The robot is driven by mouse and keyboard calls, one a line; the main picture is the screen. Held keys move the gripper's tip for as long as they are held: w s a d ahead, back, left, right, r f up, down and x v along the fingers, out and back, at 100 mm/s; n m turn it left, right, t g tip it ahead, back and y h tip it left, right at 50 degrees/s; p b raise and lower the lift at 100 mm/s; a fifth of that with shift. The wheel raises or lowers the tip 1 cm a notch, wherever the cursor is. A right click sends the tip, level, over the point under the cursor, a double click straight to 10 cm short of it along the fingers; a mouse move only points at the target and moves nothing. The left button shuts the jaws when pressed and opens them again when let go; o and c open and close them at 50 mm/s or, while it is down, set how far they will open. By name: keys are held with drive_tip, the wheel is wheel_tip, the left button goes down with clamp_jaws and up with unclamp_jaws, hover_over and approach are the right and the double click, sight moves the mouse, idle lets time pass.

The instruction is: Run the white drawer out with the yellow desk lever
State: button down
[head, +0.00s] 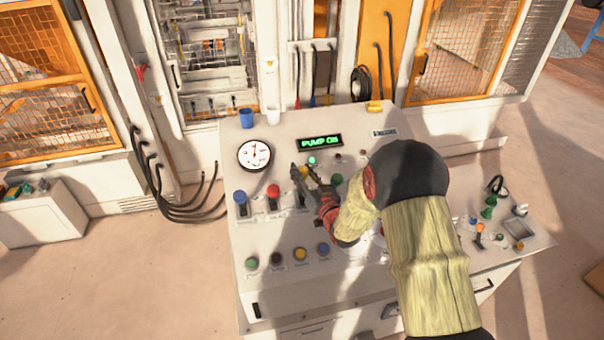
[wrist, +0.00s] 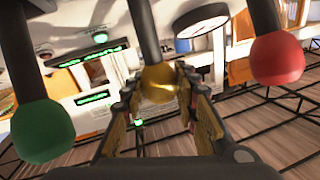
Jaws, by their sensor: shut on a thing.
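The yellow lever (head: 303,172) stands on the sloped control desk (head: 300,228), between the red lever (head: 272,191) and the green lever (head: 337,180). My gripper (head: 306,179) reaches it from the right. In the wrist view the yellow knob (wrist: 159,83) sits between the two fingers, and my gripper (wrist: 157,90) is shut on it. The fingers partly hide the knob and its shaft in the head view.
A blue lever (head: 240,198) stands left of the red one. The green knob (wrist: 42,131) and red knob (wrist: 277,58) flank my fingers closely. A lit display (head: 320,142) reads "PUMP ON", near a round gauge (head: 255,155). Several push buttons (head: 300,253) lie below the levers.

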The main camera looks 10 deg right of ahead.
drive_tip(key=s+t+b, duration=0.2)
drive_tip(key=b, duration=0.6)
drive_tip(key=s+f+n+t+y+b, duration=0.1)
drive_tip(key=s+t+b, duration=0.1)
drive_tip(key=b, duration=0.6)
drive_tip(key=shift+s+f, duration=0.15)
drive_tip(key=shift+s, duration=0.35)
drive_tip(key=c, duration=1.4)
unclamp_jaws()
drive_tip(key=v, duration=1.2)
